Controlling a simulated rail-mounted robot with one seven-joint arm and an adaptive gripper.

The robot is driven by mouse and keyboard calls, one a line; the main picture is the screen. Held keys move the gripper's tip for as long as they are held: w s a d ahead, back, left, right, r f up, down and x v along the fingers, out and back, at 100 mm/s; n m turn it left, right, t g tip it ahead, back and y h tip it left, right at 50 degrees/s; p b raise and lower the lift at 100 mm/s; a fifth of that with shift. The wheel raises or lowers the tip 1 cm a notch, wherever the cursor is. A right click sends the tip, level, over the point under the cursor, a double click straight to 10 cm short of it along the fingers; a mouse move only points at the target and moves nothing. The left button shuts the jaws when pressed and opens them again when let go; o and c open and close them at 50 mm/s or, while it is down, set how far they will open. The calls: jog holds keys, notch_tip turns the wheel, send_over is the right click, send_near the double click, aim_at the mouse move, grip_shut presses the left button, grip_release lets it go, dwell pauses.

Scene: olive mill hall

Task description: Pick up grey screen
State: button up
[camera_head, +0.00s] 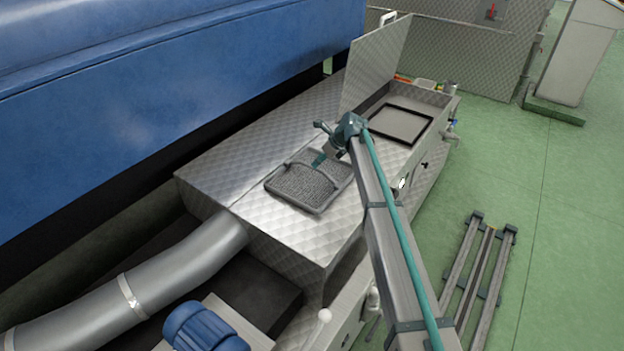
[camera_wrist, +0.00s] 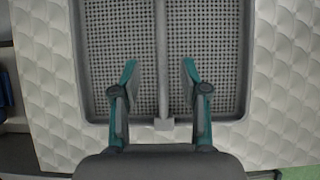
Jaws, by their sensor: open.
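The grey screen (camera_head: 300,187) is a perforated tray with a raised rim and an arched handle across it. It lies on the quilted metal top of a machine. In the wrist view the screen (camera_wrist: 215,50) fills the upper middle, with its handle bar (camera_wrist: 161,60) running lengthwise. My gripper (camera_head: 317,160) is above the screen near its handle. In the wrist view my gripper (camera_wrist: 158,68) is open, one teal finger on each side of the handle bar. I see gaps between the fingers and the bar.
A raised metal lid (camera_head: 375,65) stands behind an opening with a dark-framed panel (camera_head: 400,124). A large blue machine (camera_head: 180,75) is at the left. A grey pipe (camera_head: 130,295) and a blue motor (camera_head: 203,327) are at the front. Rails (camera_head: 480,265) lie on the green floor.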

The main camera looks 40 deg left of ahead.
aim_at(312, 168)
jog(key=x, duration=0.7)
jog(key=shift+w+a, duration=0.1)
jog(key=shift+a, duration=0.05)
grip_shut()
